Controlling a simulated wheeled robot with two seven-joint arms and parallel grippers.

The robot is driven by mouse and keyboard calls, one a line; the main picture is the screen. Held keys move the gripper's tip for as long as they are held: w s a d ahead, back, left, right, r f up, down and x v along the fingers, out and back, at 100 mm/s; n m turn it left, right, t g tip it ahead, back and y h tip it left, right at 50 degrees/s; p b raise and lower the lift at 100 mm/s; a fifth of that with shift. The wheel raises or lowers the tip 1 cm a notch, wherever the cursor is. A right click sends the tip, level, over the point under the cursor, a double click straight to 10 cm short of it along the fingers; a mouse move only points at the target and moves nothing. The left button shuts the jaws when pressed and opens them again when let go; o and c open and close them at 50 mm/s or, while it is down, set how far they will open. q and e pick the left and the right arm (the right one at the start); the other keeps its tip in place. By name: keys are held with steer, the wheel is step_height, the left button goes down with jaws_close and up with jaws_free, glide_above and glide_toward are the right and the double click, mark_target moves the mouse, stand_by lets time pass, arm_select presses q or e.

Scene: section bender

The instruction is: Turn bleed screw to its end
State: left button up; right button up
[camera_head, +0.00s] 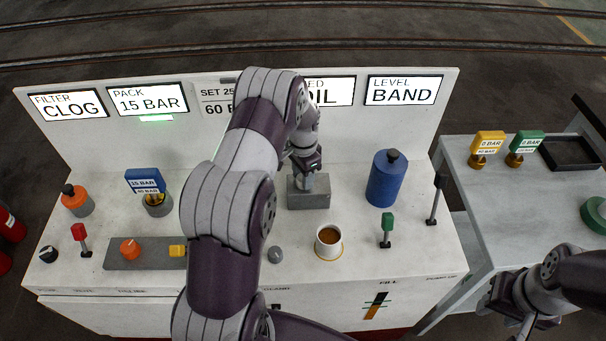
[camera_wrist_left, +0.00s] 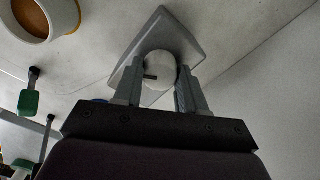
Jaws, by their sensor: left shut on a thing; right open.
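The bleed screw (camera_wrist_left: 159,68) shows in the left wrist view as a pale round knob with a dark slot mark on its face. It sits on a grey block (camera_head: 308,197) on the white bench, below the display panel. My left gripper (camera_head: 309,172) reaches down over the block and is shut on the screw, with one finger on each side of it. In the head view my arm and gripper hide most of the screw. My right gripper (camera_head: 520,318) is at the lower right, off the bench, open and partly cut off by the frame edge.
A cup of brown liquid (camera_head: 329,241) stands in front of the block. A blue cylinder (camera_head: 386,178) stands to its right. Green (camera_head: 387,228) and black levers (camera_head: 437,200) rise at the right. A side table (camera_head: 480,205) holds yellow and green tagged gauges.

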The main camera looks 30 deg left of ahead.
arm_select(q)
steer(key=shift+r, duration=0.1)
stand_by(0.4)
steer(key=o, duration=1.1)
steer(key=shift+c, duration=0.2)
step_height(320, 180, up, 13)
steer(key=b, duration=0.1)
steer(key=shift+f, duration=0.2)
